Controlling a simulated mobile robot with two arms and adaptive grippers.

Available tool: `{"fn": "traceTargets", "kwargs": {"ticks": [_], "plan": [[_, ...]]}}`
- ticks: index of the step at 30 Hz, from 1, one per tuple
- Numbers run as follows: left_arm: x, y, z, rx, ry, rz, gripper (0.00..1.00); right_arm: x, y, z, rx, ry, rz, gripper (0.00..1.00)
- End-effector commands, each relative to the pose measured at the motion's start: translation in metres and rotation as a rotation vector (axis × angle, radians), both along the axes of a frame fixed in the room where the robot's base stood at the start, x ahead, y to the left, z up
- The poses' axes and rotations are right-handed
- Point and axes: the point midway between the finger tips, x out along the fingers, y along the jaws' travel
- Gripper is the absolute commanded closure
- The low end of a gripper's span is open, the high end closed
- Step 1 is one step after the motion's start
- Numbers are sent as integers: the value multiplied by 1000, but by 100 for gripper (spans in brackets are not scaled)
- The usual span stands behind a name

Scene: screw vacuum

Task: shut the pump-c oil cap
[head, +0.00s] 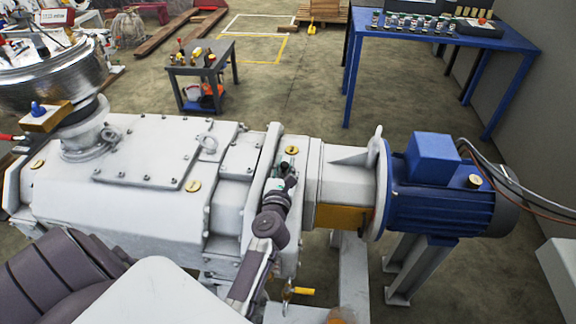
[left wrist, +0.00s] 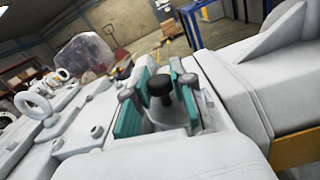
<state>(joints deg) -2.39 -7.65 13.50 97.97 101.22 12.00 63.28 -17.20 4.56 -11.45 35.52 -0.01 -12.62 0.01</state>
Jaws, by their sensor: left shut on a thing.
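The pump is a large pale grey machine body (head: 130,215) across the head view. In the left wrist view, the oil cap (left wrist: 160,88) is a black knob standing on the pump housing. My left gripper (head: 287,172) is over the housing near the motor end. It also shows in the left wrist view (left wrist: 158,105), with teal-padded fingers on both sides of the cap, shut on it. In the head view the gripper and wrist mostly hide the cap. How far the cap is turned cannot be told. My right gripper is not in view.
A blue motor (head: 440,190) is at the pump's right, with cables beyond it.

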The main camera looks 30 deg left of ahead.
Motion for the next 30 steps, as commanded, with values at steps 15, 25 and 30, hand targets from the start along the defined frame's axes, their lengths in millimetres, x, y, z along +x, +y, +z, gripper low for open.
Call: {"fn": "traceTargets", "kwargs": {"ticks": [15,25,30], "plan": [[-3,4,-8,-144,-66,1,100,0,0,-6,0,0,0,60],[-3,4,-8,-146,-66,1,100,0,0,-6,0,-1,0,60],[-3,4,-8,-146,-66,1,56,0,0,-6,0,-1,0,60]]}}
